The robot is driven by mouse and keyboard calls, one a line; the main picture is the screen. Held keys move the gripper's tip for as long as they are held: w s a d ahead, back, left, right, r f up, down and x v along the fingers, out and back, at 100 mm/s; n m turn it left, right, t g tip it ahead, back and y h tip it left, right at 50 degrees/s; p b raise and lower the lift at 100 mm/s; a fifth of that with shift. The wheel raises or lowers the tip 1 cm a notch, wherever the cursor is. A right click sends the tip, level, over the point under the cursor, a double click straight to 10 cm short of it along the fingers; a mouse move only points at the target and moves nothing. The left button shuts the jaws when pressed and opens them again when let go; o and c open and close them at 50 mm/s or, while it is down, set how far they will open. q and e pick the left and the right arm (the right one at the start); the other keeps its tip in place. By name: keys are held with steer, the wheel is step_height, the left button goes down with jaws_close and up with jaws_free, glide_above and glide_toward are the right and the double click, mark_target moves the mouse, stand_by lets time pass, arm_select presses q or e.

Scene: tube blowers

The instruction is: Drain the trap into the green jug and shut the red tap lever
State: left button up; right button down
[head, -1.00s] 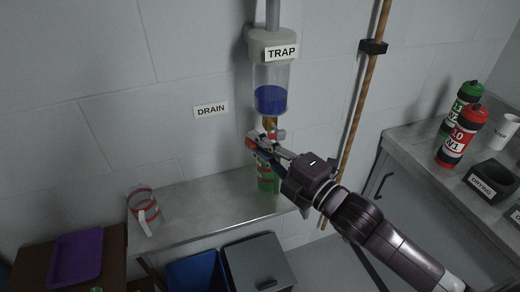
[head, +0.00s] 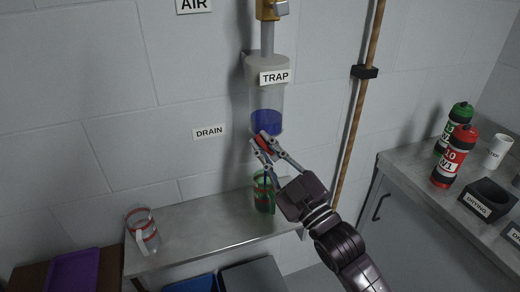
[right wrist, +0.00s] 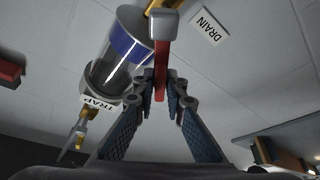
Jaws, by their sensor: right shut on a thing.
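The trap (head: 266,98) is a clear cylinder on the wall with blue liquid in its lower part; it also shows in the right wrist view (right wrist: 120,55). The red tap lever (right wrist: 161,70) hangs from the tap under the trap. My right gripper (head: 263,143) is shut on the red lever, just below the trap, and its fingers hide most of the tap in the head view. The green jug (head: 264,196) stands on the metal shelf below, partly behind my gripper; its contents are not clear. My left gripper is out of view.
A clear jug with red bands (head: 142,232) stands at the left of the metal shelf (head: 205,222). A brown vertical pipe (head: 352,130) runs right of the trap. Bottles (head: 454,156), a white cup (head: 497,152) and a drying block (head: 489,197) stand on the right counter.

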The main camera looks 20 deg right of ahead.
steer(key=shift+d+r+m+t+h, duration=0.1)
steer(key=shift+d+m+t+h, duration=0.15)
steer(key=shift+m, duration=0.3)
steer(key=shift+d+r+m+t+h, duration=0.15)
steer(key=shift+m+h, duration=0.1)
steer(key=shift+m, duration=0.3)
steer(key=c, duration=2)
jaws_free()
steer(key=shift+c, duration=0.2)
steer(key=shift+f, duration=0.1)
steer(key=v, duration=1.2)
steer(key=shift+d, duration=0.1)
